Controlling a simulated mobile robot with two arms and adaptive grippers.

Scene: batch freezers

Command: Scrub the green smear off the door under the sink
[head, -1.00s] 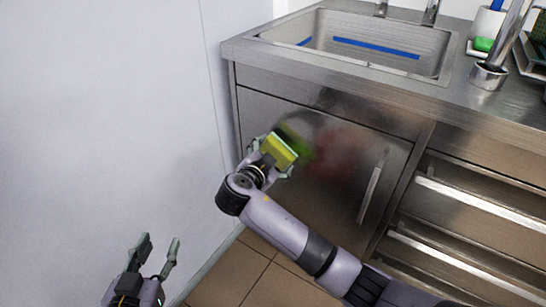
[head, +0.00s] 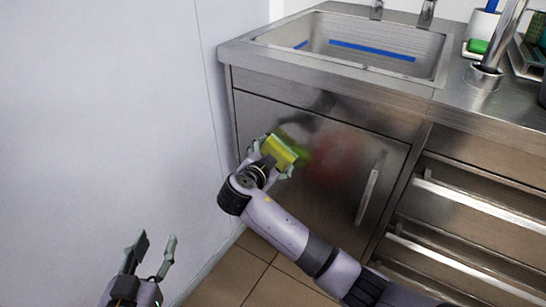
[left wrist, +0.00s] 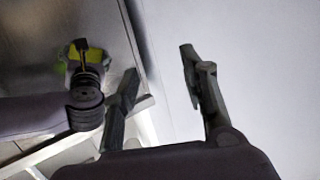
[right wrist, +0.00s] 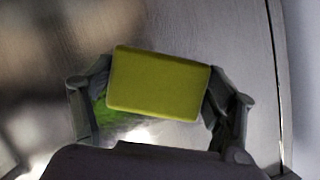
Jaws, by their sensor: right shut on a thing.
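The steel door (head: 345,150) under the sink carries a green smear (head: 297,133), partly hidden behind the sponge and my right gripper. A reddish smear (head: 335,168) lies to its right. My right gripper (head: 277,157) is shut on a yellow-green sponge (head: 279,151) at the door's upper left. In the right wrist view the sponge (right wrist: 158,84) sits between both fingers, with some green (right wrist: 115,122) on the steel at its lower left. I cannot tell if the sponge touches the door. My left gripper (head: 153,256) is open and empty by the white wall.
The sink (head: 350,45) with blue strips is above the door. The door's vertical handle (head: 370,190) is at its right. Drawers (head: 465,210) stand further right. A green item (head: 477,46) lies on the counter. The white wall (head: 110,110) bounds the left; tiled floor (head: 225,275) is below.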

